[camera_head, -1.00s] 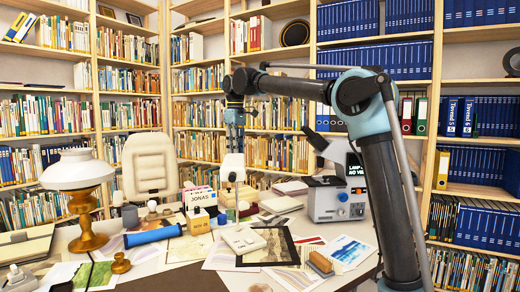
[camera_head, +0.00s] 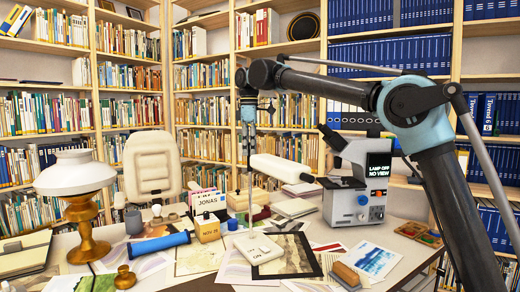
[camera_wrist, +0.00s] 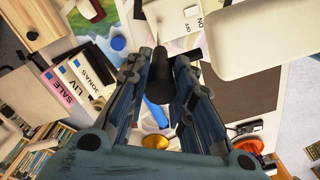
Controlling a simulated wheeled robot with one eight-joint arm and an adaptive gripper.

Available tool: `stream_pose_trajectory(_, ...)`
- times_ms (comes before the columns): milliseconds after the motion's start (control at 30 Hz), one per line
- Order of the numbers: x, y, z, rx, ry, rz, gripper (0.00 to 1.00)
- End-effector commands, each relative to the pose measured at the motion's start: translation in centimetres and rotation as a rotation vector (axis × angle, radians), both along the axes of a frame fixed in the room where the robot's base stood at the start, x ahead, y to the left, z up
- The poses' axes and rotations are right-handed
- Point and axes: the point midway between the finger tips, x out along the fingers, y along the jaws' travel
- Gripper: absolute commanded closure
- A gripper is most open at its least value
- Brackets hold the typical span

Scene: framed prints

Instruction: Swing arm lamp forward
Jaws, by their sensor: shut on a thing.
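The arm lamp has a long white head (camera_head: 281,170), a thin upright pole (camera_head: 250,200) and a flat white base (camera_head: 258,248) on the desk. The head points to the right, toward a grey optical device (camera_head: 355,190). My gripper (camera_head: 248,112) is at the top of the pole. In the wrist view, the fingers of my gripper (camera_wrist: 168,65) are closed around a dark part of the lamp (camera_wrist: 160,85), and the white head (camera_wrist: 255,30) fills the upper right. The lower end of the dark part is hard to make out.
The device's screen reads "LAMP OFF NO VIEW". An empty chair (camera_head: 152,165) stands behind.

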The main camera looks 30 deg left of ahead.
Motion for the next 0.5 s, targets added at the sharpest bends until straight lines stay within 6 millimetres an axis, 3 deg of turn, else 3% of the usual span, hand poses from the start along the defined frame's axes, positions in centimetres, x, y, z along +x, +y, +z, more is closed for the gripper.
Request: stream_pose_trajectory(500, 0.04, 0.4, 0.09, 0.004, -0.01, 0.017, 1.0)
